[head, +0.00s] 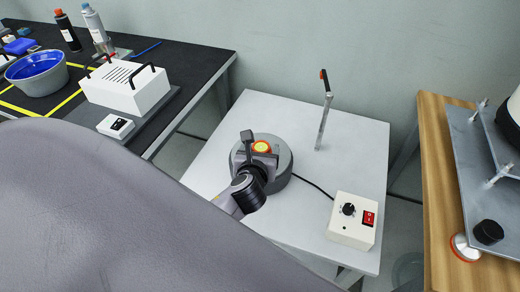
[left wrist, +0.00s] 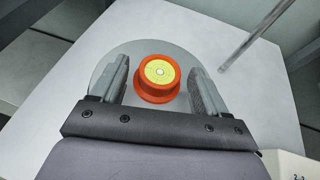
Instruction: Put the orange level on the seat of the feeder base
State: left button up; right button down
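The orange level (head: 261,146) is a round orange piece with a yellow vial on top. In the left wrist view the level (left wrist: 158,78) sits near the middle of the grey round feeder base (left wrist: 101,72) and appears to rest on it. The feeder base (head: 284,167) stands on the white table. My left gripper (head: 256,150) is open over the base, its two fingers on either side of the level with a visible gap at each. The contact under the level is not clearly visible. My right gripper is not in view.
A control box (head: 352,220) with knob and red switch is cabled to the base. An upright rod (head: 324,115) stands behind. A black bench (head: 180,58) at left holds a white box (head: 125,88) and bowl (head: 38,74). A wooden bench (head: 436,180) is at right.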

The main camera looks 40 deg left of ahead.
pick_arm(q)
jog(key=shift+s+r, duration=0.15)
jog(key=shift+r, duration=0.05)
jog(key=p+v, duration=0.2)
jog(key=v, duration=0.9)
jog(key=shift+s+d, duration=0.25)
